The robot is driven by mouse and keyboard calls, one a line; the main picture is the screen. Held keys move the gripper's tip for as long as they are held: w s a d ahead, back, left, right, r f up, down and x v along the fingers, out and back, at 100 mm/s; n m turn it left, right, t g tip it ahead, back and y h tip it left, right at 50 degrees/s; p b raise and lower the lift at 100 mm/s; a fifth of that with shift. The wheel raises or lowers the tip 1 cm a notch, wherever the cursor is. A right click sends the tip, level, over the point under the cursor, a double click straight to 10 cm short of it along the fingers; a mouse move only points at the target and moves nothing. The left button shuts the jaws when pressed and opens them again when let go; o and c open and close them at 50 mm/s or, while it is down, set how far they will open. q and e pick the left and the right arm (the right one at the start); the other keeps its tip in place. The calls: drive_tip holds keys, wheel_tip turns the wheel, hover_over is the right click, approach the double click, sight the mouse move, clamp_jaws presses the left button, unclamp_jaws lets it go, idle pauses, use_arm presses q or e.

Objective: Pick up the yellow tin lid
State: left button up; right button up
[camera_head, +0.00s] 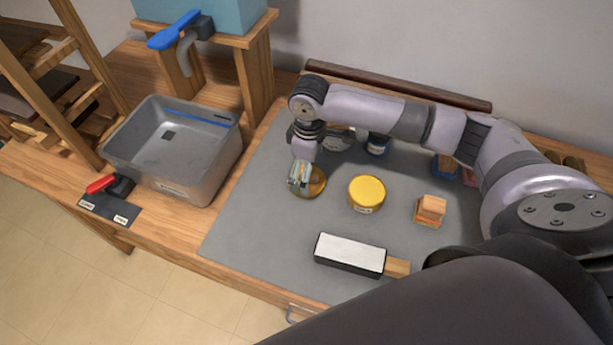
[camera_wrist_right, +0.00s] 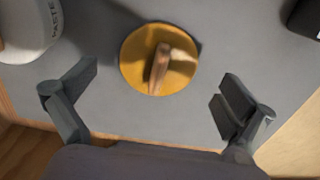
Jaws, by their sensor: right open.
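A flat, round, amber-yellow disc that looks like the yellow tin lid (camera_head: 316,187) lies on the grey mat. In the right wrist view the lid (camera_wrist_right: 133,61) sits between my open fingers, a little ahead of them, apart from both. A small wooden piece (camera_wrist_right: 160,68) lies on or stands up from it. My right gripper (camera_head: 300,178) is above the lid's left part and hides some of it; in the wrist view the gripper (camera_wrist_right: 160,84) is open and empty. A bright yellow-topped round tin (camera_head: 367,190) stands to the right. My left gripper is not in view.
A white container marked PASTE (camera_wrist_right: 30,28) stands near the lid. A black-and-white block (camera_head: 350,253) lies toward the front; a small wooden block (camera_head: 431,208) sits at the right. A grey metal bin (camera_head: 170,150) stands left. The mat in front of the lid is clear.

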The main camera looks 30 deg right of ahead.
drive_tip(key=shift+f, duration=1.6)
drive_tip(key=shift+c, duration=0.2)
